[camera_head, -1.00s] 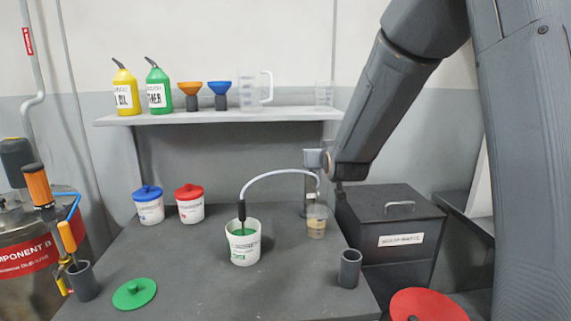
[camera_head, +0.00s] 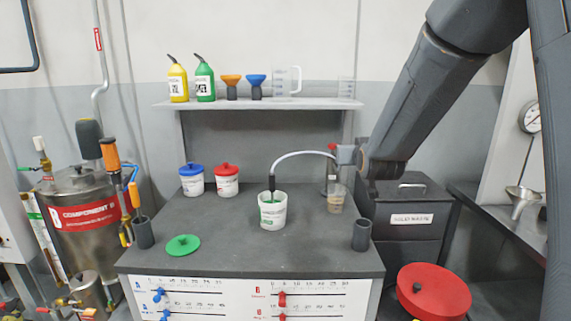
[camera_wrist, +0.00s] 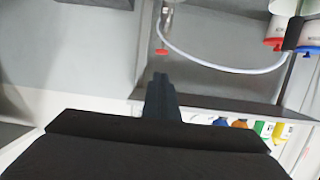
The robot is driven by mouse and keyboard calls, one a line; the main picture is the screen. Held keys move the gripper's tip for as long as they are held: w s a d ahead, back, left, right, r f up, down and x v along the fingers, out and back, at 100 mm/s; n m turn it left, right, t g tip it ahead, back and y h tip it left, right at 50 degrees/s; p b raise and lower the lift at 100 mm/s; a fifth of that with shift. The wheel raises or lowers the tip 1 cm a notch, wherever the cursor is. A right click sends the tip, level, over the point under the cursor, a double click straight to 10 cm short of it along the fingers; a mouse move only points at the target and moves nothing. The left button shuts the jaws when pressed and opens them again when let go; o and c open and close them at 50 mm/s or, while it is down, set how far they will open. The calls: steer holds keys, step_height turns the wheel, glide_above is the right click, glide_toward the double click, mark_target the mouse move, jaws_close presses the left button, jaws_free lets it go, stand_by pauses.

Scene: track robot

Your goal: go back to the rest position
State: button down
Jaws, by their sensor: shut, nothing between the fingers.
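My gripper (camera_wrist: 161,82) shows in the wrist view with its two dark fingers together and nothing between them. It points toward the back of the bench, near the hose and the red knob (camera_wrist: 162,51). In the head view my arm comes down from the upper right and its lower end is near the dispenser stand above the bench's right side. The fingertips are hard to make out there.
On the bench (camera_head: 215,240) stand a white cup (camera_head: 273,212) with green content and a hose in it, a blue-lidded tub (camera_head: 192,182), a red-lidded tub (camera_head: 227,182), a small cup (camera_head: 336,200) and a green lid (camera_head: 183,245). A solid waste bin (camera_head: 412,219) stands right.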

steer(key=s+f+g, duration=0.8)
steer(key=s+f, duration=0.7)
steer(key=s, duration=0.4)
steer(key=s+f+g, duration=0.3)
steer(key=s, duration=0.6)
steer(key=s+f+g, duration=0.2)
steer(key=s+g, duration=0.1)
steer(key=s, duration=0.7)
steer(key=shift+s+d+f+g, duration=0.2)
steer(key=shift+d+f+g, duration=0.1)
steer(key=shift+d+f, duration=0.1)
